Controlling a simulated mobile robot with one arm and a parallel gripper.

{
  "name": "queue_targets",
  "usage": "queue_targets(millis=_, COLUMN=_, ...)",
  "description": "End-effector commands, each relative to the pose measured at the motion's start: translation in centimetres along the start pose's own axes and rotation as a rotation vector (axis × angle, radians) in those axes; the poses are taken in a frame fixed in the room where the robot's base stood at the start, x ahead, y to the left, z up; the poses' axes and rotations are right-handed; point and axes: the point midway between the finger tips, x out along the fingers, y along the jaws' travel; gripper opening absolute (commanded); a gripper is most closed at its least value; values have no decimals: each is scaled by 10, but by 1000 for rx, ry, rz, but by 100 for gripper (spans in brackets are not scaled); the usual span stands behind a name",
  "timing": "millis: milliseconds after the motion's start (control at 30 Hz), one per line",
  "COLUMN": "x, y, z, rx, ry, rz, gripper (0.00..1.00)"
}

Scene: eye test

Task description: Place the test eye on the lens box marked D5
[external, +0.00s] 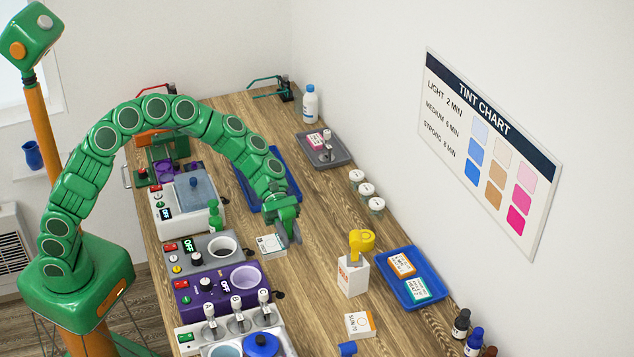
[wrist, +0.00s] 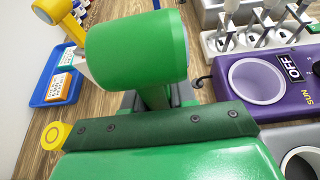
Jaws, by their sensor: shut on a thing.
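My gripper (external: 290,234) is low over the wooden bench in the external view, at the right edge of a small white box (external: 270,246) with dark print. I cannot tell whether the gripper touches the box. Another small white box (external: 360,325) with an orange mark lies nearer the camera. I cannot read D5 on either box.
A yellow device (external: 361,241) stands on a white box (external: 352,280) right of my gripper. A blue tray (external: 433,291) with labelled packs is beyond it. Grey and purple machines (external: 196,297) line the left side. Bare bench (external: 315,240) lies between.

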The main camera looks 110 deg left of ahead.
Motion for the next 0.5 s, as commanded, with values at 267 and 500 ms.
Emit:
queue_targets(millis=267, x=-58, y=-15, z=-21, rx=3, ry=0, rz=-13, gripper=0)
queue_targets(millis=500, x=-78, y=-23, z=-29, rx=4, ry=1, rz=-23, gripper=0)
